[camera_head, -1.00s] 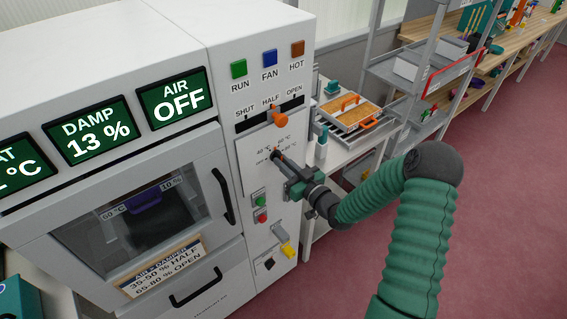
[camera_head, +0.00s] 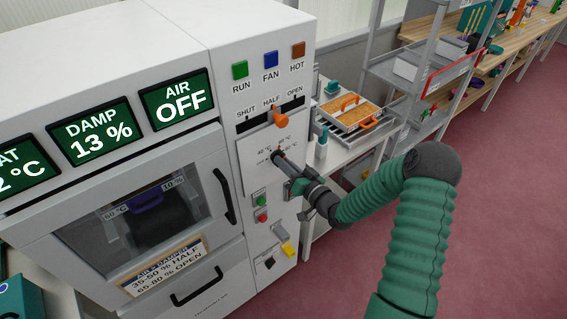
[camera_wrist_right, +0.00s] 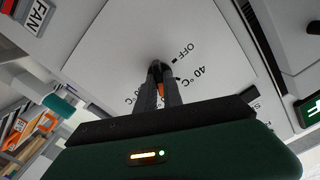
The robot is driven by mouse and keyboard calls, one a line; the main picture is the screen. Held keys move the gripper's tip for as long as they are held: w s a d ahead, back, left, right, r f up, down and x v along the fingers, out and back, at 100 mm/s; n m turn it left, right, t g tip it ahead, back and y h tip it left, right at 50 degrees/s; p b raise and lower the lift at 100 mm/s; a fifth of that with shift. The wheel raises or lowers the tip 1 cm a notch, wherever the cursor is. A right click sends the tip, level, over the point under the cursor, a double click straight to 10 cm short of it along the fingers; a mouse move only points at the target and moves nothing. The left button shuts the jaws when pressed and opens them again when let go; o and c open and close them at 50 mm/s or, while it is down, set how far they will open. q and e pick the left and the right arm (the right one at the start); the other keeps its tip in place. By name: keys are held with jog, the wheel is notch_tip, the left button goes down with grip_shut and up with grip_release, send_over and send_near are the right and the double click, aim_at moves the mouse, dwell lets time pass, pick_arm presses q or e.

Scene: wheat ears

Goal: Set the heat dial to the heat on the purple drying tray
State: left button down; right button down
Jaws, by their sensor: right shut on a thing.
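The heat dial (camera_wrist_right: 161,88) is on the white control panel (camera_head: 250,180). In the wrist view its orange part shows between my fingers, with OFF and 40 °C marks beside it; the other marks are partly hidden. My right gripper (camera_head: 279,155) is shut on the dial; it also shows in the wrist view (camera_wrist_right: 160,72). Where the dial points is hidden by the fingers. The purple drying tray (camera_head: 148,200) is behind the oven window, with a label (camera_head: 115,213) reading 60 °C and another reading 10 %. My left gripper is out of view.
The orange damper lever (camera_head: 280,119) stands above the dial at about HALF. Displays show DAMP 13 % and AIR OFF (camera_head: 181,98). A side table with trays (camera_head: 355,112) stands to the right.

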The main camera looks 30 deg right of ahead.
jog(key=shift+w+d+r, duration=0.1)
jog(key=shift+d+r, duration=0.1)
jog(key=shift+r, duration=0.1)
jog(key=c, duration=1.6)
grip_release()
jog(key=shift+o, duration=0.6)
jog(key=shift+f, duration=0.2)
jog(key=shift+f, duration=0.1)
jog(key=s+d+b, duration=0.1)
jog(key=s+b, duration=0.2)
jog(key=s, duration=1.4)
jog(key=shift+d, duration=0.25)
jog(key=shift+w, duration=0.1)
